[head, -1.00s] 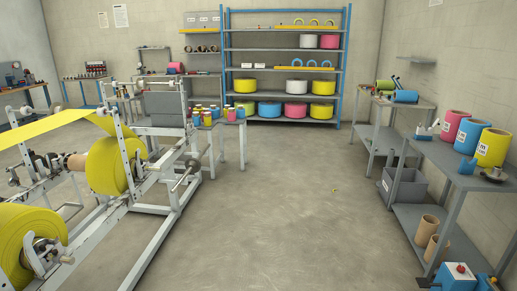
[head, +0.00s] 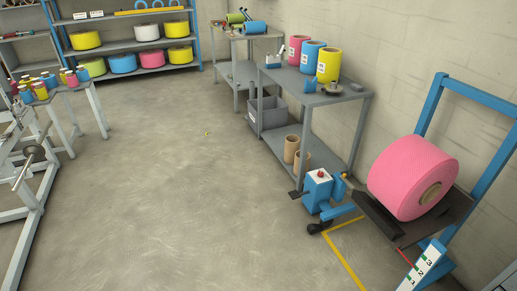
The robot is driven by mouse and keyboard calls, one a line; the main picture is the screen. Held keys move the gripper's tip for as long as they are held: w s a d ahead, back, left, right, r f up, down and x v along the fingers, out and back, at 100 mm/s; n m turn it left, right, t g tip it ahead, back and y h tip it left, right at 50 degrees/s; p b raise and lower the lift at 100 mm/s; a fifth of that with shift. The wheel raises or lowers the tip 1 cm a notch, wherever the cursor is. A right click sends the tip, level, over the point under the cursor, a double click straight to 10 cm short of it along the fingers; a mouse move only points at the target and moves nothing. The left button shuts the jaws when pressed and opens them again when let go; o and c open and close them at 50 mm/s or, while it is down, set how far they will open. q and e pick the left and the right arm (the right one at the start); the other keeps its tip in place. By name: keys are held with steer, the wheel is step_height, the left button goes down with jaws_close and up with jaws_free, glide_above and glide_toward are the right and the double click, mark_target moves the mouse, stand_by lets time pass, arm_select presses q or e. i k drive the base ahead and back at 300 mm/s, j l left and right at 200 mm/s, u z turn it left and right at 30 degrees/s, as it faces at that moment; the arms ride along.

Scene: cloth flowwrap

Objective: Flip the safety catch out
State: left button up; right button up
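No safety catch can be made out for certain in the head view. A blue lifting cart stands at the right, with a large pink roll (head: 412,177) lying in its dark cradle (head: 456,214). The cart has a blue housing (head: 318,190) with a red knob on its white top. A thin red part (head: 404,257) shows just below the cradle, too small to tell what it is. A white plate with numbers and green marks (head: 422,268) is at the lower right. Neither of my grippers is in view.
A grey two-level bench (head: 352,93) along the right wall carries pink, blue and yellow rolls. Grey shelving (head: 140,70) stands at the back left. Part of a machine frame (head: 34,205) is at the left edge. The middle floor is clear, with a yellow floor line (head: 345,262) by the cart.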

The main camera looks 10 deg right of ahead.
mark_target(343, 177)
steer(key=l+z, duration=0.1)
steer(key=z, duration=0.3)
steer(key=i+z, duration=0.1)
steer(key=z, duration=0.25)
steer(key=l+z, duration=0.15)
steer(key=z, duration=0.25)
steer(key=i+j, duration=0.45)
steer(key=i, duration=0.15)
steer(key=i+j+u, duration=0.1)
steer(key=i+j, duration=0.8)
steer(key=i, duration=0.3)
steer(key=i+j+u, duration=0.1)
steer(key=i+j, duration=0.35)
steer(key=i, duration=0.15)
